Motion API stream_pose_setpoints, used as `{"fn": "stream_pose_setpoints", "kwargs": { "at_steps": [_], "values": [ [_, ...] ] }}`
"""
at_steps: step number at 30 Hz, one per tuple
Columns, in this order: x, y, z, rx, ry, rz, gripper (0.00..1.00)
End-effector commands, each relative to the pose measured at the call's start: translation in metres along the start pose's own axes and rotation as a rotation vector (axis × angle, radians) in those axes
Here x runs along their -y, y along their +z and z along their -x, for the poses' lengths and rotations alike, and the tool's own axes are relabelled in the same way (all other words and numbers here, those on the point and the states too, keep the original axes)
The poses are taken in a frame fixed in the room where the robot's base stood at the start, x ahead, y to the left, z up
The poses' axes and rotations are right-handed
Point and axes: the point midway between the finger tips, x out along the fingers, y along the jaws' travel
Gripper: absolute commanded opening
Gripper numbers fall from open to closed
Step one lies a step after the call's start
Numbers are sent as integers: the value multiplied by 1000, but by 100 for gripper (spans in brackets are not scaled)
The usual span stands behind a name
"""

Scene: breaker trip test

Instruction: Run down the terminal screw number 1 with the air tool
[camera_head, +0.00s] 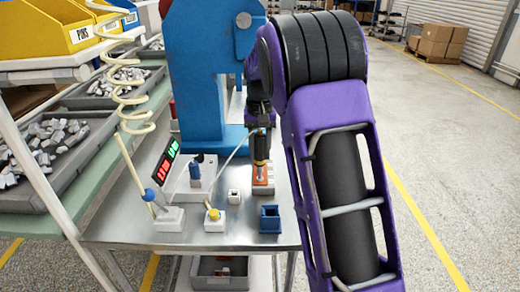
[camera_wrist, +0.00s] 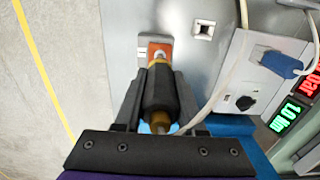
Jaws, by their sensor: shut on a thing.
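My gripper (camera_head: 261,133) is shut around the air tool (camera_head: 261,148), which has a black body and a brass-coloured lower end. The air tool (camera_wrist: 160,92) sits between the two dark fingers of my gripper (camera_wrist: 158,80) in the wrist view. It points down at an orange block in a pale holder (camera_head: 263,181) on the metal bench. The orange block (camera_wrist: 160,48) shows just beyond the tool's tip in the wrist view. The terminal screws are too small or hidden to tell apart, and I cannot tell whether the tip touches one.
A blue press (camera_head: 205,70) stands behind. A display (camera_head: 168,160) with red and green digits, a small white socket block (camera_head: 234,196), a yellow-knobbed unit (camera_head: 213,215) and a blue open box (camera_head: 270,218) stand nearby. A pale coiled hose (camera_head: 125,90) hangs at left.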

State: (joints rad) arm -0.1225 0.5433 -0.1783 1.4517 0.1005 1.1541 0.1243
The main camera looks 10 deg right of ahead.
Motion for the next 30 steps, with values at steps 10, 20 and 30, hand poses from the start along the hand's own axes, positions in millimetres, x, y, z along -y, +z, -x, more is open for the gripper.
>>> {"fn": "stream_pose_setpoints", "kwargs": {
  "at_steps": [10, 20, 30],
  "values": [
    [0, 2, -2, 8, 2, 0, 0],
    [0, 1, 28, 4, 1, 0, 0],
    [0, 0, 60, 1, 0, 0, 0]
  ]
}}
